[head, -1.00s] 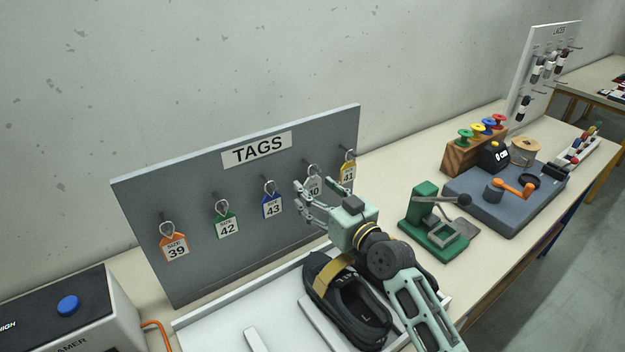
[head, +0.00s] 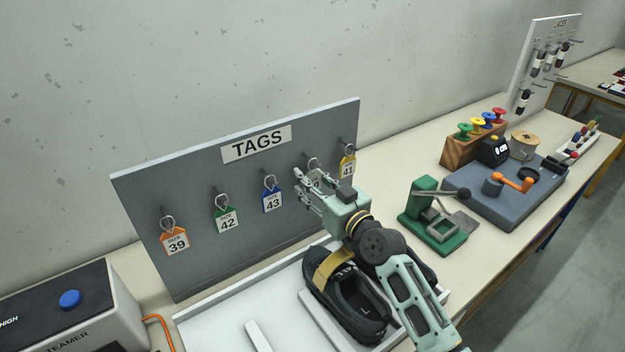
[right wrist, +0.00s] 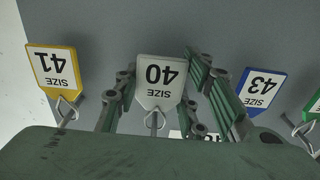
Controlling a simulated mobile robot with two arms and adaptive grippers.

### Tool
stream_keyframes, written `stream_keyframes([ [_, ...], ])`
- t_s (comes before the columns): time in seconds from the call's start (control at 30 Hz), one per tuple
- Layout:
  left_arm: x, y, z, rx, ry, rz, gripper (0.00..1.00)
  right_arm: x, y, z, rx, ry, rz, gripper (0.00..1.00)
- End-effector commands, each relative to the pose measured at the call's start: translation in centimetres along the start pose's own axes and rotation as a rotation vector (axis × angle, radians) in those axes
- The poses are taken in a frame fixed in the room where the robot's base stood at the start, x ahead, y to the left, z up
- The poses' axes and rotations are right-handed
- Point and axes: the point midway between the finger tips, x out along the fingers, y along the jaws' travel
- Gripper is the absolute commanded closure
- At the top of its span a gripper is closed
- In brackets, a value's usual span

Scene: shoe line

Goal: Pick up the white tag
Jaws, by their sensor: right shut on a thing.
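The white tag reads SIZE 40 and hangs by a ring on the grey TAGS board; it shows upside down in the right wrist view (right wrist: 160,82). In the head view (head: 316,182) it is mostly hidden behind my right gripper (head: 303,186). My right gripper is shut on the white tag, with its green-padded fingers on either side of it. My left gripper is not in view.
A yellow 41 tag (head: 347,167) and a blue 43 tag (head: 272,201) hang close on either side. Green 42 (head: 226,221) and orange 39 (head: 175,241) tags hang further left. A black shoe (head: 345,305) lies below my right arm. A green press (head: 432,225) stands to the right.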

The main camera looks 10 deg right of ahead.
Motion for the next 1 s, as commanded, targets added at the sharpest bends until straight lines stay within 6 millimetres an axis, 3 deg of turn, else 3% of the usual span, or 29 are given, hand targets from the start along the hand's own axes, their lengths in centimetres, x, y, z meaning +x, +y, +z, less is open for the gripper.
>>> stream_keyframes([
  [0.37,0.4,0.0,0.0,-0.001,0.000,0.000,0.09,-0.4,0.0,-1.4,-0.002,0.000,0.001,0.76],
  [0.57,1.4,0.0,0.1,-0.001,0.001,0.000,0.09,-4.1,0.0,-1.1,-0.004,-0.001,0.000,0.76],
  [0.8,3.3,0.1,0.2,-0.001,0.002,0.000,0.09,-10.7,-0.1,-0.9,-0.006,-0.003,-0.001,0.76],
  [1.0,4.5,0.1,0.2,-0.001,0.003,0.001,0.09,-15.3,0.0,-1.1,-0.003,-0.003,-0.001,0.76],
])
